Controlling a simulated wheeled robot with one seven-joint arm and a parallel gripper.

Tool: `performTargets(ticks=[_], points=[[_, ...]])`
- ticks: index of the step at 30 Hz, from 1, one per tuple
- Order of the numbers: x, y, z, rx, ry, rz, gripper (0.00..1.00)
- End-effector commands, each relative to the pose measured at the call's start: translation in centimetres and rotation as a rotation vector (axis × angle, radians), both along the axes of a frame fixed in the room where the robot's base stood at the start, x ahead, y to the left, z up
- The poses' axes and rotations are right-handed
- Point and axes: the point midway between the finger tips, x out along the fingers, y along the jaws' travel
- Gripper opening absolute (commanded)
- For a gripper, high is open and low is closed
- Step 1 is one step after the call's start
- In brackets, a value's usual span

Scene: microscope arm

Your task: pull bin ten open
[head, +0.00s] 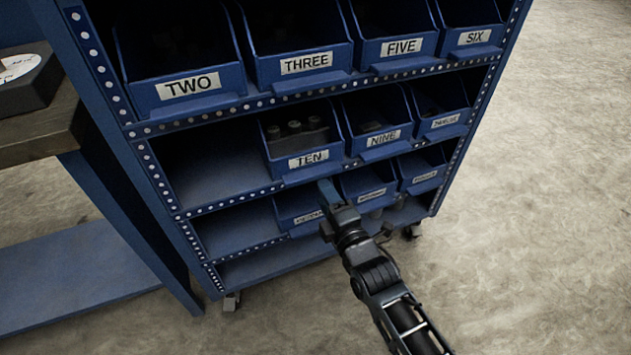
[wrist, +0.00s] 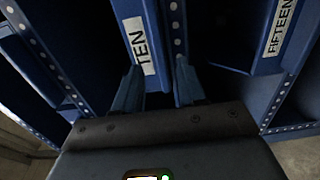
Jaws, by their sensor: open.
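Bin ten (head: 300,172) is a blue open-topped bin with a white TEN label, on the second shelf of the blue rack. It holds several dark cylindrical items. My gripper (head: 326,188) is just below and in front of its front lip in the head view. In the wrist view, my gripper (wrist: 159,72) has its two blue fingers apart. The left finger is near the TEN label (wrist: 138,45) and the right finger is near the perforated shelf edge. I cannot tell whether either finger touches the bin.
More labelled bins stand above and below, including bin fifteen (wrist: 279,30). A wooden bench (head: 45,130) is at left. The floor right of the rack is clear.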

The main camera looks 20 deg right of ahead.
Motion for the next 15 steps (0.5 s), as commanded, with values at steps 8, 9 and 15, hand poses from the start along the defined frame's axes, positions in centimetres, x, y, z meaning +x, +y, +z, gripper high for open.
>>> performTargets(ticks=[8,9,15], points=[[4.4,0.0,0.1,0.001,-0.003,0.000,0.40],[4.8,0.0,0.0,0.001,-0.002,0.000,0.40],[6.2,0.0,0.0,0.001,-0.001,0.000,0.40]])
